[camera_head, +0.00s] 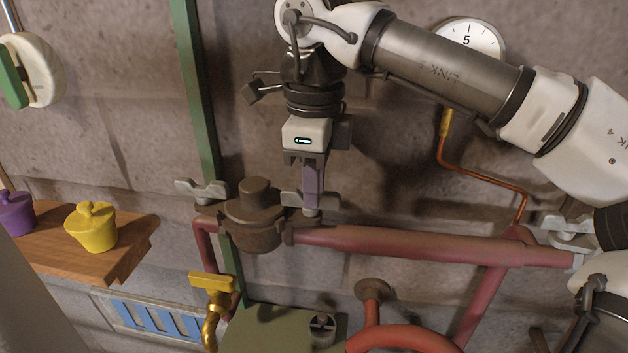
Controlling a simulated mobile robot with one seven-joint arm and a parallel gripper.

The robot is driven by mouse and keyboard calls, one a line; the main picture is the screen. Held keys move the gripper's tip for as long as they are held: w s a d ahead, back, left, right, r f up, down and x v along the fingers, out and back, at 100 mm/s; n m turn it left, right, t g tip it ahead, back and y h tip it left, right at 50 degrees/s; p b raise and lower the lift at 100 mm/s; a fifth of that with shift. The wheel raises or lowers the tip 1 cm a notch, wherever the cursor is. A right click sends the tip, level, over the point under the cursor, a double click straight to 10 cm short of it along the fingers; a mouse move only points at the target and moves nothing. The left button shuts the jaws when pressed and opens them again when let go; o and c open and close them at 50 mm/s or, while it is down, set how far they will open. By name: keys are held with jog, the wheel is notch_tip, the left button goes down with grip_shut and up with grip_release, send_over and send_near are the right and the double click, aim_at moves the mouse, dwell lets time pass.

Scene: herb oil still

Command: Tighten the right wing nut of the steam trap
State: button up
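The steam trap (254,222) is a dark brown, round-lidded body on the red pipe left of the picture's middle. I see the fingers almost edge-on, so one hides the other. The gap between them and any contact with the nut are hidden.
A red pipe (420,244) runs right from the trap. A green post (199,90) stands behind it. A yellow tap (212,300) is below left. A shelf (110,262) holds purple and yellow pots. A dial (468,38) and copper tube (485,176) are behind my arm.

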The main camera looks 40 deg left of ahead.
jog(key=shift+o, duration=1.3)
jog(key=shift+r, duration=0.1)
notch_tip(320, 180, up, 7)
jog(key=shift+r+b, duration=0.15)
jog(key=shift+b, duration=0.25)
dwell(0.5)
